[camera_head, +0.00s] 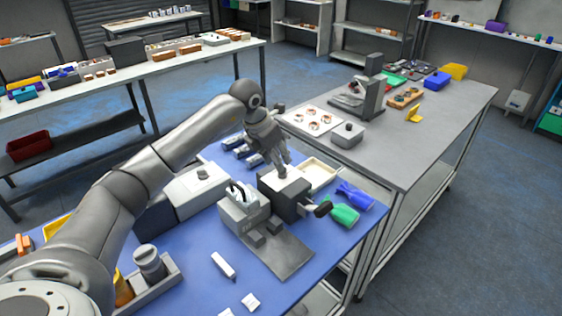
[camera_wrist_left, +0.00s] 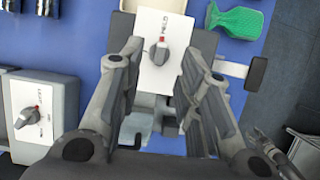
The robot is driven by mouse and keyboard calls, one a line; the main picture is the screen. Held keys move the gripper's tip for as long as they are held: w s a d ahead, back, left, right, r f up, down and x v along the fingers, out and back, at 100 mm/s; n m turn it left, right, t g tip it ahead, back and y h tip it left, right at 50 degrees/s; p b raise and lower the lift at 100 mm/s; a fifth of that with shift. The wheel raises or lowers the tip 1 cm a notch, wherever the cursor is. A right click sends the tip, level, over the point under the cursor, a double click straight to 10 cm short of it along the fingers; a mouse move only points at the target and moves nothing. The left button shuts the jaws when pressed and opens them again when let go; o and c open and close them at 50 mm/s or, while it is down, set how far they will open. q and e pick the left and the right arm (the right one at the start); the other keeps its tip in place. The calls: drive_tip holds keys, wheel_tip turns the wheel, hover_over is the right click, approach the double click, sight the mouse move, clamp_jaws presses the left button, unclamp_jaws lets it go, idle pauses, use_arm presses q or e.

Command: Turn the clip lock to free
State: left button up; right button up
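The clip lock is a dark grey knob (camera_wrist_left: 160,54) on a white plate (camera_wrist_left: 152,84). A red mark shows at the knob's top end, beside lettering that seems to read HELD. In the head view the white plate (camera_head: 296,186) tops a dark block beside the grey fixture (camera_head: 243,213). My left gripper (camera_head: 282,168) reaches down over this plate, and in the wrist view its two fingers (camera_wrist_left: 164,52) are apart on either side of the knob. No finger clearly touches the knob.
A second knob (camera_wrist_left: 27,117) sits on a white-topped box at left. A cream tray (camera_head: 331,173) and blue-and-silver cans (camera_head: 231,142) stand behind. The blue mat (camera_head: 190,240) has free room in front.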

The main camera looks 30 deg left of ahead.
use_arm(q)
drive_tip(key=shift+p+x, duration=0.45)
drive_tip(key=shift+x, duration=1.7)
drive_tip(key=shift+c, duration=0.5)
clamp_jaws()
